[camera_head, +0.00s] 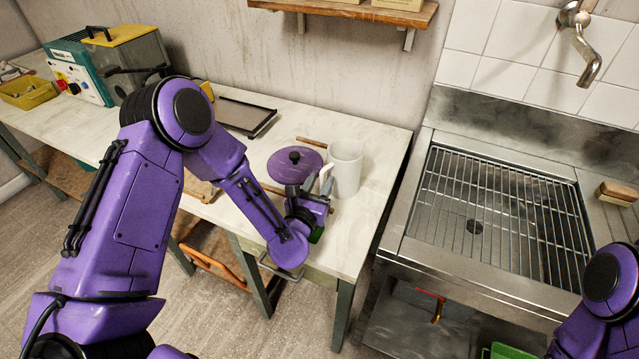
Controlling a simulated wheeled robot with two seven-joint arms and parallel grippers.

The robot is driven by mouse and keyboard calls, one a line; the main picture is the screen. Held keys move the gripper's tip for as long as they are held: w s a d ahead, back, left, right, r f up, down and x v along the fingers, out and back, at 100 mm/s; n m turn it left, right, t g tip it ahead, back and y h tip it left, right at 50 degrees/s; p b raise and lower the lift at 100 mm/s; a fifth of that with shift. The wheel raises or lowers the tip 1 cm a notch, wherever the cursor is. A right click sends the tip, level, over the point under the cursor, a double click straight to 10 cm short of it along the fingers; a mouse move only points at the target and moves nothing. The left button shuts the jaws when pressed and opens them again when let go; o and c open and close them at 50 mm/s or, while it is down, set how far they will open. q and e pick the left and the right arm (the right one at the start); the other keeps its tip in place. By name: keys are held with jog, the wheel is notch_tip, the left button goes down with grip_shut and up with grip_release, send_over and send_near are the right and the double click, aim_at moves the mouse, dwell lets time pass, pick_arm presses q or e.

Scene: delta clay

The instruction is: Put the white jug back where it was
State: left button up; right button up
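The white jug (346,167) stands upright on the pale worktop, near its right end. My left gripper (318,183) is just to the left of the jug, at its near side. Its fingertips reach the area where a handle could be. Whether they are around a handle, touching the jug or apart from it cannot be told, because the fingers and the jug's side overlap. My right arm shows at the lower right edge, and its gripper is out of the picture.
A purple round lid with a dark knob (294,158) lies left of the jug. A dark-framed tray (243,115) lies farther back. To the right is a steel sink with a grate (500,215) and a brush (617,193). The worktop (372,200) right of the jug is clear.

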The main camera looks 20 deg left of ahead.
pick_arm(q)
jog(key=shift+r+p, duration=0.35)
jog(key=s+b, duration=0.1)
jog(key=s, duration=0.2)
jog(key=s+b, duration=0.1)
jog(key=s, duration=0.3)
jog(key=s+b, duration=0.2)
jog(key=s, duration=0.2)
jog(key=shift+d+f, duration=0.25)
jog(key=shift+f, duration=0.05)
jog(key=shift+s+r, duration=0.15)
jog(key=shift+s, duration=0.4)
jog(key=shift+w+d, duration=0.1)
